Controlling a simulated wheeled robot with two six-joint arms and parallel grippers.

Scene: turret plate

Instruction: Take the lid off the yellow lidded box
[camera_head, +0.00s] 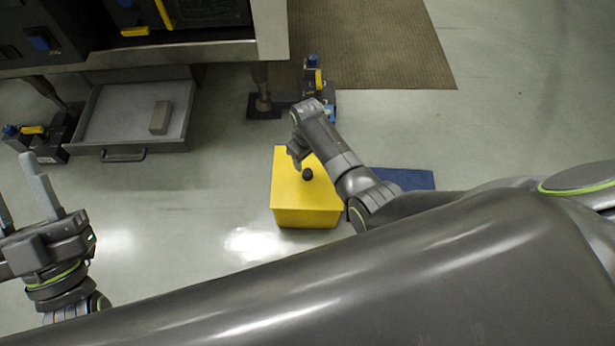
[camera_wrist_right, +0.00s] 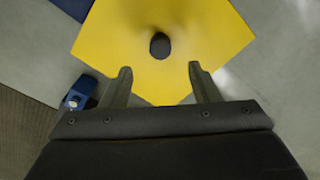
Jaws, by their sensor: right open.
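The yellow lidded box (camera_head: 305,218) stands on the floor near the middle of the head view. Its flat yellow lid (camera_head: 287,187) is on top, with a dark round knob (camera_head: 307,174) at its middle. My right gripper (camera_head: 297,158) is above the back part of the lid, partly hidden by its own arm. In the right wrist view, my right gripper (camera_wrist_right: 160,72) is open and empty, with the knob (camera_wrist_right: 159,45) ahead, between the lines of the fingers and apart from them. My left gripper (camera_head: 22,190) is open and empty at the far left, away from the box.
A blue mat (camera_head: 405,179) lies right of the box, partly behind my arm. An open grey drawer (camera_head: 110,120) holding a small block (camera_head: 160,117) is at upper left. A brown mat (camera_head: 380,45) lies behind. The floor left of the box is clear.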

